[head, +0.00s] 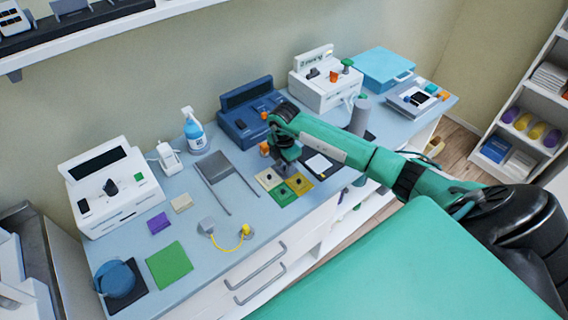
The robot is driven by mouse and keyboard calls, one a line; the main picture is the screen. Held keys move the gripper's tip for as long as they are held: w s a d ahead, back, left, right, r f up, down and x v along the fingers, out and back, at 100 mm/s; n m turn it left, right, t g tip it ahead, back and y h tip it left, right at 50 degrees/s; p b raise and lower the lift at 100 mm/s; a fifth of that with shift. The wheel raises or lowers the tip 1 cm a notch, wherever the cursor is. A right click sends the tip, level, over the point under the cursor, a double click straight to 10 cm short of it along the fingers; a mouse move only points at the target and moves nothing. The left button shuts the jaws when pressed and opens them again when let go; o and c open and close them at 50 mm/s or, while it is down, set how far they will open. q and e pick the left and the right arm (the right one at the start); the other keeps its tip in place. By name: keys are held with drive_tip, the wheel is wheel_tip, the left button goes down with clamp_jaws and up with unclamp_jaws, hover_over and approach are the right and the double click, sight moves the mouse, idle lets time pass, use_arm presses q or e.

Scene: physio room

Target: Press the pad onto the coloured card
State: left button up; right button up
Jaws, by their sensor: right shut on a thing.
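A small group of coloured squares lies at the middle of the blue-grey counter: a beige one (267,179), a green card (284,196) and an olive-yellow one (300,184). Small dark knobs show on the beige and olive-yellow squares. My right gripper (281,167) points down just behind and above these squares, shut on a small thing. The fingers mostly hide that thing, so I cannot tell its shape or whether it touches a square. My left gripper is not in view.
A grey stand (220,175) with two rods lies left of the squares. A yellow cable (232,238) lies nearer the front edge. A blue device (249,113) and a spray bottle (194,131) stand behind. A green treatment couch (415,268) fills the lower right.

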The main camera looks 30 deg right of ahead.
sight(284, 166)
drive_tip(key=o, duration=0.9)
drive_tip(key=shift+r, duration=0.15)
drive_tip(key=shift+r+p, duration=2.6)
drive_tip(key=shift+r, duration=0.8)
